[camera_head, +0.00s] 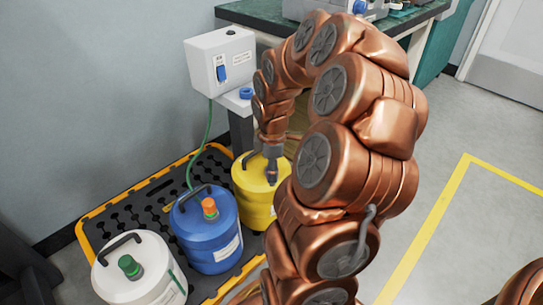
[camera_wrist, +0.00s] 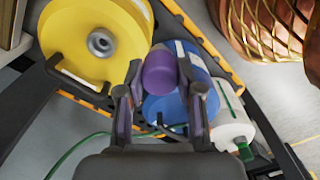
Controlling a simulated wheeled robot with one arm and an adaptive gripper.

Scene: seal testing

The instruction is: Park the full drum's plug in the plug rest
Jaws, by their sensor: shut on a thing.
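My gripper (camera_wrist: 164,90) is shut on a purple plug (camera_wrist: 160,72) in the wrist view, with a finger on each side of it. The yellow drum (camera_wrist: 72,25) is beside it at upper left. A grey round fitting with a dark centre (camera_wrist: 102,42) shows on the drum's top. In the head view my gripper (camera_head: 271,172) hangs in front of the yellow drum (camera_head: 252,190); the plug is hard to make out there. A small grey ledge (camera_head: 235,104) under the wall box carries a blue round piece (camera_head: 246,93); I cannot tell whether this is the plug rest.
A blue drum (camera_head: 208,238) with an orange plug (camera_head: 209,208) and a white drum (camera_head: 150,282) with a green plug (camera_head: 130,266) stand on the black, yellow-edged pallet (camera_head: 140,200). A green hose (camera_head: 205,140) runs down from the wall box (camera_head: 220,62). Floor at right is clear.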

